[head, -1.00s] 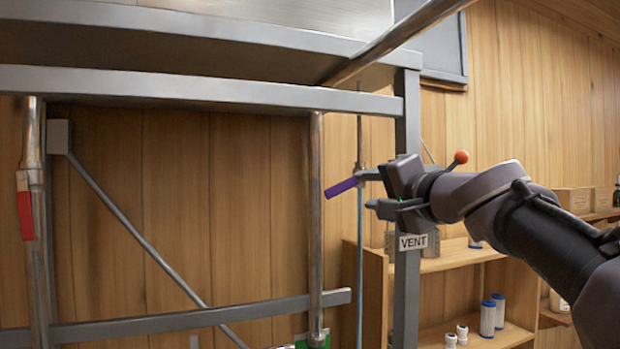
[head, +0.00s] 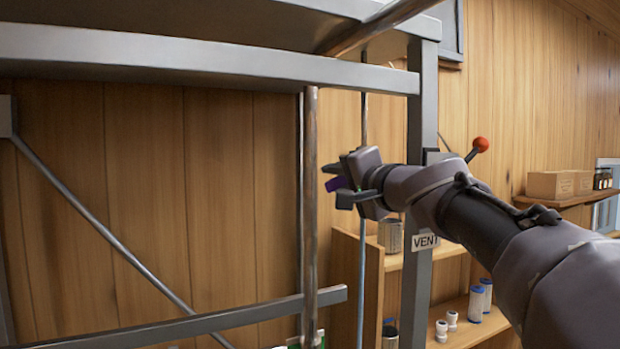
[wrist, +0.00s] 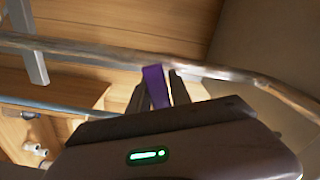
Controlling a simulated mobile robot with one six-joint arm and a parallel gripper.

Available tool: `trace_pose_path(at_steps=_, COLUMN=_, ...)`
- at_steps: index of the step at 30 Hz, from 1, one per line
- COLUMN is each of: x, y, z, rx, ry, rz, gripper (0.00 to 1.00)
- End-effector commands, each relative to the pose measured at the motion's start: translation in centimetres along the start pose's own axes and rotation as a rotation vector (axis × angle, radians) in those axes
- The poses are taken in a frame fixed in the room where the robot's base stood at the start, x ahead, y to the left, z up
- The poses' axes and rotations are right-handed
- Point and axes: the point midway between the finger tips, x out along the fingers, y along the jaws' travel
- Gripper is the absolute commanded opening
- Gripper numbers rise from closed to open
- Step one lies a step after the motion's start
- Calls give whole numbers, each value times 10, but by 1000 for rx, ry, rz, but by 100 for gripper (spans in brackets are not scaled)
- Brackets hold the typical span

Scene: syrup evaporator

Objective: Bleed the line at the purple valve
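The purple valve's lever (head: 338,183) shows as a short purple piece between the fingertips of my gripper (head: 340,184). In the wrist view the purple lever (wrist: 156,86) stands between the two dark fingers of my gripper (wrist: 160,92). The fingers look spread around it, one on each side; whether either touches it I cannot tell. The rest of the valve is hidden behind my gripper in the head view. A VENT label (head: 425,242) is on the grey post below and right of my gripper.
A metal pipe (head: 310,210) runs upright just left of my gripper, and a thin rod (head: 363,120) stands behind it. A lever with an orange-red ball (head: 481,144) is right of the post (head: 422,100). Wooden shelves (head: 460,322) stand behind.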

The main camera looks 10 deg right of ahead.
Motion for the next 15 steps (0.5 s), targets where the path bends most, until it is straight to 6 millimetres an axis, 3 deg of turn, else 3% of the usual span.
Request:
trace_pose_path(at_steps=1, x=0, y=0, z=0, rx=0, ry=0, rz=0, gripper=12)
trace_pose_path(at_steps=3, x=0, y=0, z=0, rx=0, ry=0, rz=0, gripper=0)
trace_pose_path(at_steps=15, x=0, y=0, z=0, rx=0, ry=-1, rz=0, gripper=0)
